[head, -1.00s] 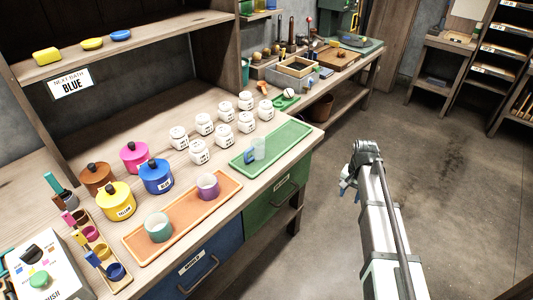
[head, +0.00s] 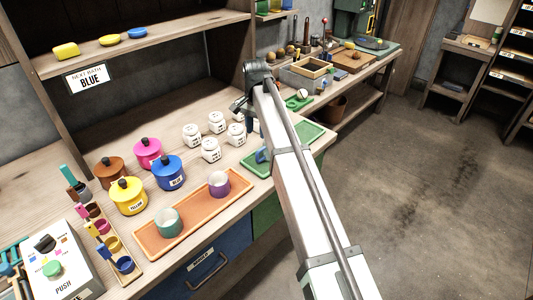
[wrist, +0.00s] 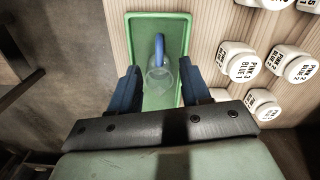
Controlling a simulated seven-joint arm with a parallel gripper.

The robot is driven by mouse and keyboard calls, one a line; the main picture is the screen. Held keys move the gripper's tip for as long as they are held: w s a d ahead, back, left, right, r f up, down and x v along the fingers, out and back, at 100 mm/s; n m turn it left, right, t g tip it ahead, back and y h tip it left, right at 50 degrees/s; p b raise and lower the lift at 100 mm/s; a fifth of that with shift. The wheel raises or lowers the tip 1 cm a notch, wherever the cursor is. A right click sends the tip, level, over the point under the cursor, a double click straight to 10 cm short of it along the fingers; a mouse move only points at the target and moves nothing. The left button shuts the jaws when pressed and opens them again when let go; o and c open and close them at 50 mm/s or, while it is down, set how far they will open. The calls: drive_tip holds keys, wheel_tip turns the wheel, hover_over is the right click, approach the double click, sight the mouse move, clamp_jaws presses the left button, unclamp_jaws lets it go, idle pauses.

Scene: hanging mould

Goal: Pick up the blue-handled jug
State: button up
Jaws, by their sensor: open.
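The clear jug (wrist: 160,80) with a blue handle (wrist: 159,48) stands on the green tray (wrist: 137,40) in the wrist view. Its handle points toward the top of that picture. My gripper (wrist: 160,68) is open, with one blue finger on each side of the jug's body as seen from above. I cannot tell how far above the jug the fingers are, and no contact shows. In the head view my arm hides most of the jug; a bit of blue handle (head: 261,156) shows beside it. My gripper (head: 240,108) is partly hidden there.
White labelled jars (head: 210,149) stand close to the green tray, also in the wrist view (wrist: 238,62). An orange tray (head: 195,211) holds a green cup (head: 168,222) and a purple cup (head: 219,183). Coloured lidded pots (head: 168,172) stand behind it. A shelf (head: 150,45) is above.

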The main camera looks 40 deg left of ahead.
sight(258, 152)
wheel_tip(258, 152, down, 14)
drive_tip(key=shift+d+r, duration=0.1)
drive_tip(key=shift+r, duration=0.05)
idle(0.7)
drive_tip(key=shift+c, duration=0.5)
clamp_jaws()
